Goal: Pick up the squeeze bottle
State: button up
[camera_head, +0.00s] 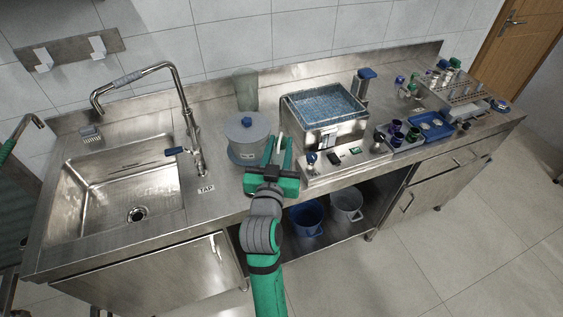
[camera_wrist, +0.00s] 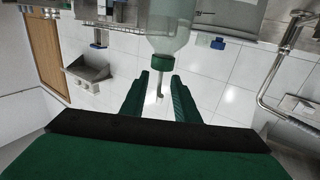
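The squeeze bottle (camera_wrist: 166,30) is pale and translucent, with a green cap and a thin white nozzle. The wrist view is upside down, and the bottle stands upright in it with its cap pointing down the picture. My gripper (camera_wrist: 160,78) is open, its two green fingers apart, and the nozzle shows in the gap between them. The fingertips are near cap height, and I see no contact. In the head view my gripper (camera_head: 276,142) is over the front of the counter and hides most of the bottle; only a pale sliver shows between the fingers.
A lidded grey pot (camera_head: 248,138) stands close on the left. A steel water bath (camera_head: 318,138) is close on the right. A translucent container (camera_head: 245,90) is behind the pot. The sink (camera_head: 120,190) and tap (camera_head: 190,125) lie further left; racks and small vessels are right.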

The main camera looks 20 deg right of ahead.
jog(key=shift+x, duration=1.9)
grip_shut()
